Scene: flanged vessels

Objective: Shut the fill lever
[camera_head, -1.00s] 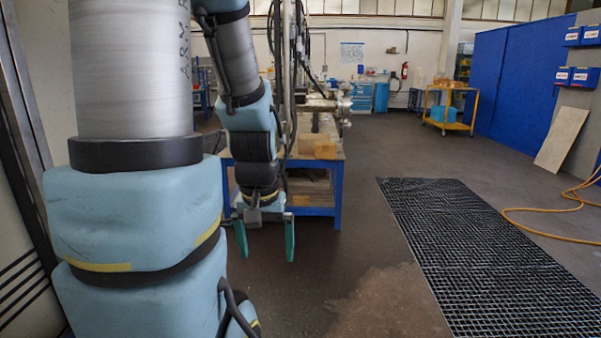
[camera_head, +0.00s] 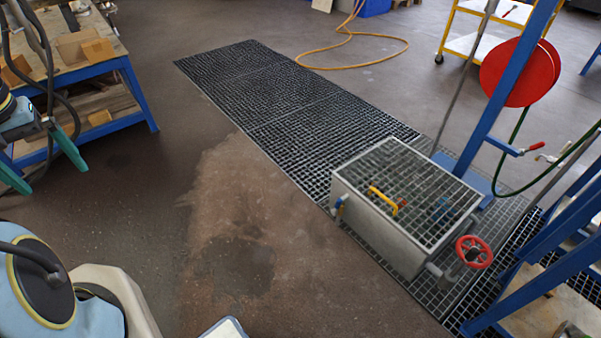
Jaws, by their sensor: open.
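A grey metal tank (camera_head: 385,232) with a grated top stands on the floor grating at the right. A small red-handled lever (camera_head: 533,147) sits on the blue hose post. I cannot tell which of these is the fill lever. My gripper (camera_head: 42,164), with green fingers, is at the far left, open and empty, well apart from the tank.
A red handwheel (camera_head: 474,252) sticks out at the tank's right front. A red hose reel (camera_head: 520,72) with a green hose stands behind it. A blue-legged bench (camera_head: 135,92) is at the left. The floor (camera_head: 180,190) between bench and tank is clear.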

